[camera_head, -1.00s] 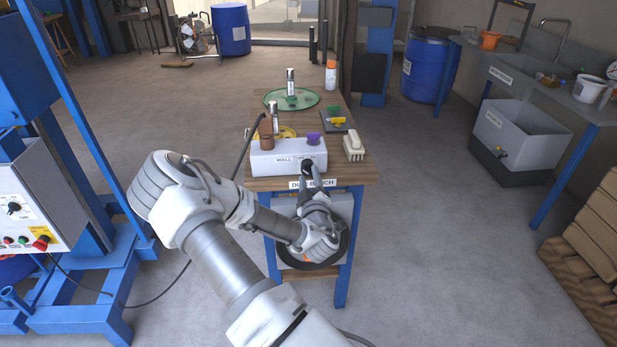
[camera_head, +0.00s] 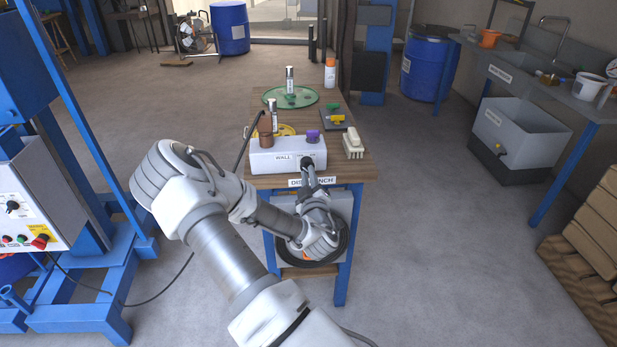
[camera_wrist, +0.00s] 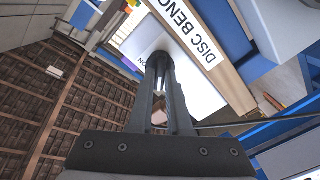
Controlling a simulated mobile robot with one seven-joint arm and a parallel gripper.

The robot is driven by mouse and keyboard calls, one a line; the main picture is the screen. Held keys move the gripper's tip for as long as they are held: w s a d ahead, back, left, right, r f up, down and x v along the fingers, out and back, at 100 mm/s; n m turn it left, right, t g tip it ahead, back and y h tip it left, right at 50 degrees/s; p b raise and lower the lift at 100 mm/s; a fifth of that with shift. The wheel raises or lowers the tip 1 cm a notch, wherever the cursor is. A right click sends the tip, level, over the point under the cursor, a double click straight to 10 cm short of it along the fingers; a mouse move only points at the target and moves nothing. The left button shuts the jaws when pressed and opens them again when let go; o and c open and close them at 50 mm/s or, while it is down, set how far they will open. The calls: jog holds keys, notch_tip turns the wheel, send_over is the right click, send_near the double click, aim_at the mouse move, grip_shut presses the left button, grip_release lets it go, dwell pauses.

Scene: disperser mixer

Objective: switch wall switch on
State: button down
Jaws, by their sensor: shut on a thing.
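In the wrist view, the white box face (camera_wrist: 198,88) lies beyond my gripper (camera_wrist: 160,62), whose narrow fingers are close together at the face.
A "DISC BENCH" label (camera_head: 296,183) is on the bench edge just below.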

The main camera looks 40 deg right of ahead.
jog(key=m+b, duration=1.7)
jog(key=shift+d+b, duration=0.1)
jog(key=shift+b, duration=0.25)
dwell(0.4)
jog(key=c, duration=0.9)
grip_release()
jog(key=shift+o, duration=0.2)
jog(key=shift+s, duration=0.15)
